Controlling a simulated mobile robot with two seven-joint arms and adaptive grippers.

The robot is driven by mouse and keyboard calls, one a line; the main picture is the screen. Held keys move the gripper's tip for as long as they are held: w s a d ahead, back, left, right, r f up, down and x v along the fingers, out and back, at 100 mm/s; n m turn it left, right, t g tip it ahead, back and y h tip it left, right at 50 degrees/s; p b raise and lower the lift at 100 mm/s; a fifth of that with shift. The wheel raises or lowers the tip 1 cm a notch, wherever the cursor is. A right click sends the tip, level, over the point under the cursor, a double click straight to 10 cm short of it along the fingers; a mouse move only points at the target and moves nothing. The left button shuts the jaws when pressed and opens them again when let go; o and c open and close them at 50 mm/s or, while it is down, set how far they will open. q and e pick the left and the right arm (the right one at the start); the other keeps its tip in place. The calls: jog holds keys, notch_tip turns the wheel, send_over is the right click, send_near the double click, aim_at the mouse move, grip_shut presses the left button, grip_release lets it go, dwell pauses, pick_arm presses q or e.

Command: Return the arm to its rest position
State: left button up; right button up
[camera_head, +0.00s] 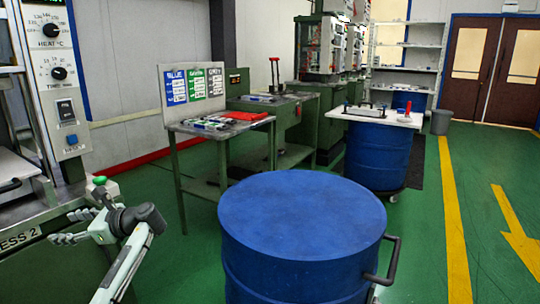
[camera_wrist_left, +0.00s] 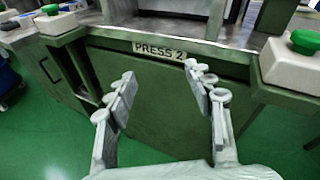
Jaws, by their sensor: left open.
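My left gripper (camera_head: 78,225) is at the lower left of the head view, in front of the press marked PRESS 2 (camera_head: 22,262). In the left wrist view the two fingers of my left gripper (camera_wrist_left: 160,92) stand wide apart with nothing between them. They point at the green front of the press (camera_wrist_left: 150,65), and its label shows between the fingertips. I cannot tell whether the fingers touch the press, but a gap seems to be there. My right gripper is not in either view.
A blue drum (camera_head: 300,215) with a black handle stands close to the right of my left arm. A green work table (camera_head: 215,128) with tools is behind it. Green buttons on white boxes (camera_wrist_left: 292,68) sit on the press edge. Open green floor (camera_head: 420,230) lies to the right.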

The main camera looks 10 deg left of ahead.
pick_arm(q)
jog(key=w+d+f+n+t+h, duration=0.5)
jog(key=w+d+n+t+h, duration=0.15)
jog(key=w+d, duration=0.3)
jog(key=w+d+f+n+t+h, duration=0.55)
jog(key=w+d+n, duration=0.25)
jog(key=w, duration=0.2)
jog(key=s+d+f+m+g+h, duration=0.1)
jog(key=s+d+f+g, duration=0.15)
jog(key=s+f, duration=0.85)
jog(key=s+d+f+g, duration=0.2)
jog(key=s+d+f, duration=0.1)
jog(key=s+f, duration=0.8)
jog(key=s+d+f+g, duration=0.1)
jog(key=s+d+f, duration=0.1)
jog(key=s+f, duration=0.3)
jog(key=s+d+f+g+h, duration=0.1)
jog(key=s+f, duration=0.5)
jog(key=s, duration=0.7)
jog(key=s+d+f+g, duration=0.2)
jog(key=s+f, duration=0.3)
jog(key=s, duration=0.4)
jog(key=shift+d+f+h, duration=0.25)
jog(key=shift+d+h, duration=0.05)
jog(key=shift+d, duration=0.25)
